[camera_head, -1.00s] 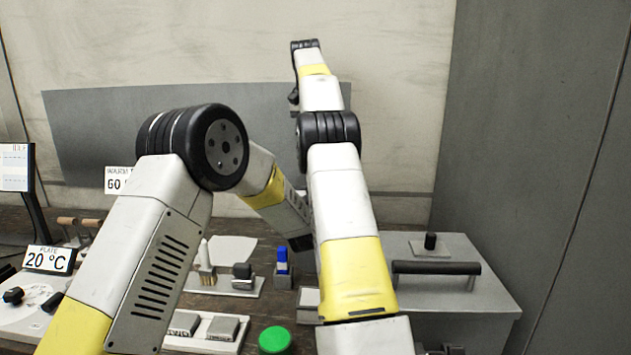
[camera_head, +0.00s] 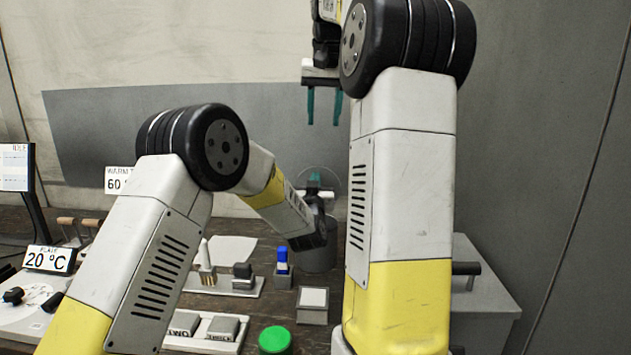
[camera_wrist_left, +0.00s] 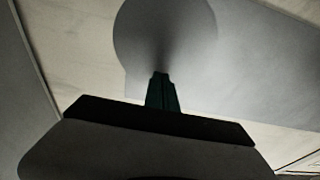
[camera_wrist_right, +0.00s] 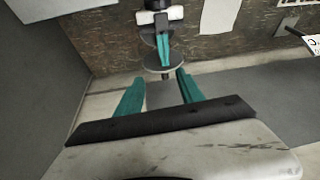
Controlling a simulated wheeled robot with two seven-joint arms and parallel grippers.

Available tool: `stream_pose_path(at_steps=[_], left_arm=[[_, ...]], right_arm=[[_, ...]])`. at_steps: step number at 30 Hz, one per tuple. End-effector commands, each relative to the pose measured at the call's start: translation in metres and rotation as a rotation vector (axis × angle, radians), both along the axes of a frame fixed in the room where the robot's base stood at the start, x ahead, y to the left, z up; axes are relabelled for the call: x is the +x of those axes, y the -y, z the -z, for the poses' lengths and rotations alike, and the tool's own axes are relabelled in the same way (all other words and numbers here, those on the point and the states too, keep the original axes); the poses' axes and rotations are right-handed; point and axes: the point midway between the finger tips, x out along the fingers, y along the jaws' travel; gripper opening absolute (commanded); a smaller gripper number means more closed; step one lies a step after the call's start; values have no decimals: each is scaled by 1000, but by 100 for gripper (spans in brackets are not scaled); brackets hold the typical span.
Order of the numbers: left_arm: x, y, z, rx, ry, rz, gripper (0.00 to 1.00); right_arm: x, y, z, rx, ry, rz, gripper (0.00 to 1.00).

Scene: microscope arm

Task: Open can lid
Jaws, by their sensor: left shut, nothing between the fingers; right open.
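A grey can (camera_head: 319,254) stands at the back of the bench, partly hidden by my left forearm. A thin round disc, apparently its lid (camera_head: 331,187), stands tilted up above it; it also shows in the left wrist view (camera_wrist_left: 165,30) and the right wrist view (camera_wrist_right: 163,69). My left gripper (camera_head: 315,178) is shut and empty, its fingertips close to the disc; whether they touch it I cannot tell. In the left wrist view the shut fingers (camera_wrist_left: 161,76) overlap the disc. My right gripper (camera_head: 324,118) is open and empty, fingers down, above the disc.
A grey box (camera_head: 490,300) with a black handle is at the right, partly behind my right arm. A small white-topped block (camera_head: 313,299), a green cap (camera_head: 275,340), a blue-topped item (camera_head: 282,258) and a temperature sign (camera_head: 48,260) are on the bench.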

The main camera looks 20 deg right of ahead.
Motion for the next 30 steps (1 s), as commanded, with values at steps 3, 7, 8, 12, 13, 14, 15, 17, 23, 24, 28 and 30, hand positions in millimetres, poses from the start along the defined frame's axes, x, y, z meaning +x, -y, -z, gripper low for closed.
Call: stream_pose_path(at_steps=[3,7,8,12,13,14,15,17,23,24,28,30], left_arm=[[0,0,0,0,0,0,0],[0,0,0,0,0,0,0],[0,0,0,0,0,0,0],[0,0,0,0,0,0,0],[0,0,0,0,0,0,0],[0,0,0,0,0,0,0],[0,0,0,0,0,0,0],[0,0,0,0,0,0,0],[0,0,0,0,0,0,0],[0,0,0,0,0,0,0],[0,0,0,0,0,0,0],[0,0,0,0,0,0,0]], right_arm=[[-41,-9,2,12,28,-69,45],[-83,-21,16,25,59,-150,45],[-93,-24,20,28,66,-169,45],[-139,-40,45,43,103,-261,45],[-149,-44,51,46,110,-283,45],[-158,-48,57,50,118,-301,45],[-171,-53,66,54,130,-329,45],[-188,-61,80,60,145,-367,45],[-236,-94,127,77,192,-473,45],[-241,-107,135,79,198,-474,45],[-254,-141,157,88,211,-454,45],[-260,-153,166,92,215,-443,45]])
